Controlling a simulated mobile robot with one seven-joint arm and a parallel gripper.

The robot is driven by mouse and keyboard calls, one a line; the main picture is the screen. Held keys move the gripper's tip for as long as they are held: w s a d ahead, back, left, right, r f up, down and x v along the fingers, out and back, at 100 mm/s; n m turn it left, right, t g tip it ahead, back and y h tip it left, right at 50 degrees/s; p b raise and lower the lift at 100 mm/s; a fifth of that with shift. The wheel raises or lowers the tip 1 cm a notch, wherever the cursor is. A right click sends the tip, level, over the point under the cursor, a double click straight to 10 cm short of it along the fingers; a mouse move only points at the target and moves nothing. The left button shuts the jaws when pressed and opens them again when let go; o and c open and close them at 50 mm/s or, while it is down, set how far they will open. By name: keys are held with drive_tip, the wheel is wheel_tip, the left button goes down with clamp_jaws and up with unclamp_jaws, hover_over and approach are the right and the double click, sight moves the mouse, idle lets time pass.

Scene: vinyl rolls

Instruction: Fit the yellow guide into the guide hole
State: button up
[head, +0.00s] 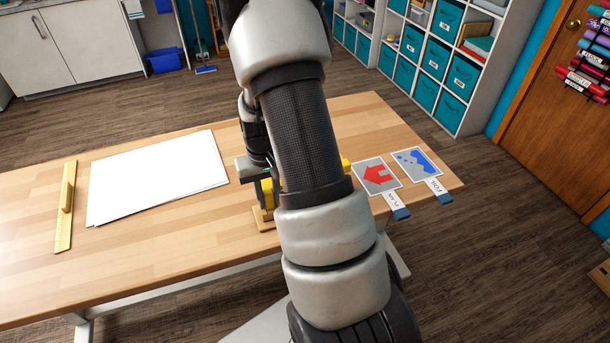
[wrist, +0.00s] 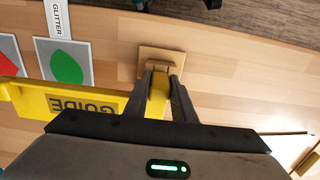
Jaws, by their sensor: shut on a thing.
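The yellow guide (wrist: 80,102), marked GUIDE, extends left from my gripper in the wrist view. My gripper (wrist: 163,82) is shut on its yellow end piece, with one dark finger on each side. A light wooden block (wrist: 174,57) lies on the table just beyond the fingertips. The yellow end is over or at this block; I cannot tell whether it is in a hole, as the fingers and guide cover that part. In the head view my arm hides most of the guide, with a yellow bit (head: 346,164) showing to its right. The wooden block (head: 262,222) shows below my gripper (head: 266,200).
White sheets (head: 160,178) and a yellow ruler-like bar with a grip (head: 66,205) lie on the left of the table. Cards with a red arrow (head: 377,175) and blue shapes (head: 415,162) lie at the right. The table front between is clear.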

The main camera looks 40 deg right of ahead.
drive_tip(key=shift+r+p, duration=1.9)
drive_tip(key=shift+r, duration=1)
